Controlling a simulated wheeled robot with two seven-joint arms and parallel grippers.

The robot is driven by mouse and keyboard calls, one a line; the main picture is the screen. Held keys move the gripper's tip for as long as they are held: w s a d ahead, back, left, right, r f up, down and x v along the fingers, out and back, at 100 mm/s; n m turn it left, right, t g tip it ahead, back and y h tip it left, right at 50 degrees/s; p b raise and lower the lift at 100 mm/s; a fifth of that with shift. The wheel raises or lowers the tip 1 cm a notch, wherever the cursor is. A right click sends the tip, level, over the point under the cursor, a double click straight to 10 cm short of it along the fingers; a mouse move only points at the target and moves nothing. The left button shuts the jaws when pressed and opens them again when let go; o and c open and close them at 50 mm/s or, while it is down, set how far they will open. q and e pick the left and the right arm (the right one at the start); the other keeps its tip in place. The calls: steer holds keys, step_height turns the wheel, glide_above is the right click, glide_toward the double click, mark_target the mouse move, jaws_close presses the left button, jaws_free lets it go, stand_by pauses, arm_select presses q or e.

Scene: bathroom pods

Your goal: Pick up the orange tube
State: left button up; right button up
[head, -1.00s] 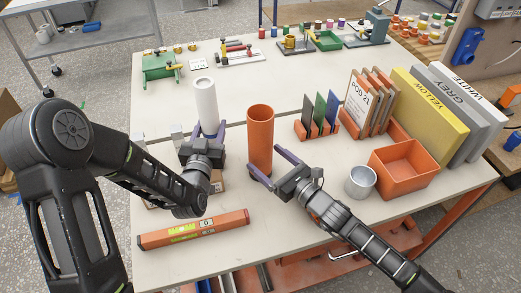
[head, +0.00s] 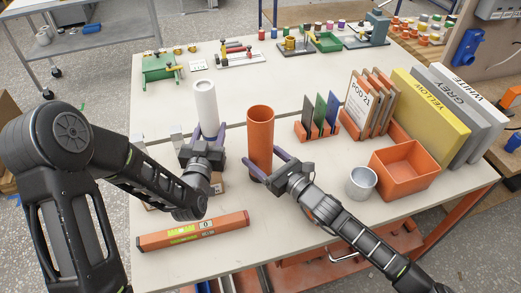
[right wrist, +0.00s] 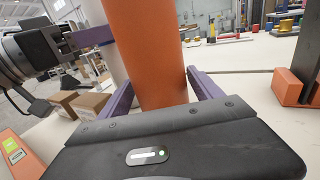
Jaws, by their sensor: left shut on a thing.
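The orange tube (head: 260,135) stands upright on the table, near its middle. My right gripper (head: 267,165) is at the tube's lower part with one finger on each side. In the right wrist view the orange tube (right wrist: 147,50) rises between the two purple fingers (right wrist: 160,92), which look open with slim gaps beside it. My left gripper (head: 208,135) is shut on a white tube (head: 204,100), which is upright to the left of the orange one. The lower end of the white tube is hidden by the left gripper.
An orange level (head: 193,231) lies near the front edge. A metal cup (head: 361,181) and an orange bin (head: 405,172) stand to the right. Coloured plates in an orange rack (head: 320,130) stand behind. Cardboard boxes (right wrist: 85,103) are left of the tube.

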mark_target(269, 138)
steer(key=c, duration=1.2)
steer(key=shift+r, duration=0.1)
steer(key=shift+r+p, duration=0.25)
steer(key=shift+p, duration=0.05)
step_height(269, 138, up, 3)
steer(key=shift+r+p, duration=0.2)
steer(key=shift+p, duration=0.85)
step_height(269, 138, up, 6)
steer(key=shift+f, duration=0.15)
